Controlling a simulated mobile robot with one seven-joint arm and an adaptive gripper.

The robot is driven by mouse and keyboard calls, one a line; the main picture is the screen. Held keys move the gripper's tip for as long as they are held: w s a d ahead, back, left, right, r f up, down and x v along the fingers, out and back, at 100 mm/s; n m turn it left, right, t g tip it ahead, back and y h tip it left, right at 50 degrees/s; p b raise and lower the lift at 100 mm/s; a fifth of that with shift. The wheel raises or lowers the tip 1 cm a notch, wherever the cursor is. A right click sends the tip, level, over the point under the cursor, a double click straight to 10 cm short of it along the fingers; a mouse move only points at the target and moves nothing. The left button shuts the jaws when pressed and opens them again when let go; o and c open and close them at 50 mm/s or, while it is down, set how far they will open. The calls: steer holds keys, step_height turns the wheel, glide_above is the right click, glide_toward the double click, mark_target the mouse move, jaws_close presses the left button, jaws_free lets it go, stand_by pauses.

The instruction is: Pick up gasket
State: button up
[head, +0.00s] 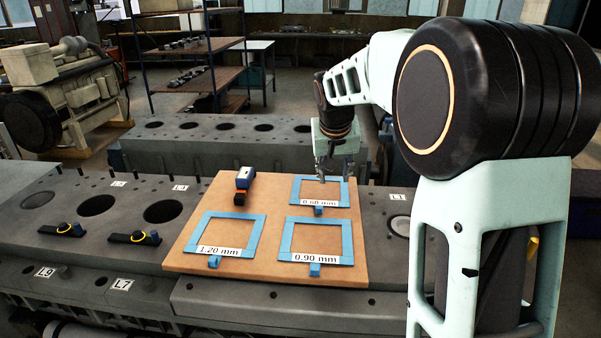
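Three blue square frame gaskets with small tabs at the front lie on a tan board (190,250). The left one (209,225), labelled 1.20 mm, and the front right one (287,238), labelled 0.90 mm, lie clear of my arm. The back right gasket (300,189) has a label that seems to read 0.60 mm. My gripper (334,177) points down over the back part of this gasket, its fingers spread apart with nothing seen between them. The fingers cover part of its back edge; I cannot tell whether they touch it.
The board rests on a grey engine block (80,255) with round bores. Another block (220,145) lies behind.

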steer(key=a+f+m, duration=0.1)
steer(key=a+f, duration=0.1)
steer(key=a, duration=0.1)
steer(key=p, duration=0.1)
glide_above(319, 208)
steer(key=s, duration=0.1)
steer(key=shift+g+y, duration=0.3)
steer(key=shift+g, duration=0.1)
steer(key=f, duration=0.4)
steer(key=shift+s+a+f, duration=0.15)
steer(key=shift+s+f, duration=0.05)
steer(key=shift+f, duration=0.2)
steer(key=shift+p+x, duration=0.5)
steer(key=shift+x, duration=2.25)
steer(key=shift+s+f, duration=0.1)
steer(key=shift+s, duration=0.15)
jaws_close()
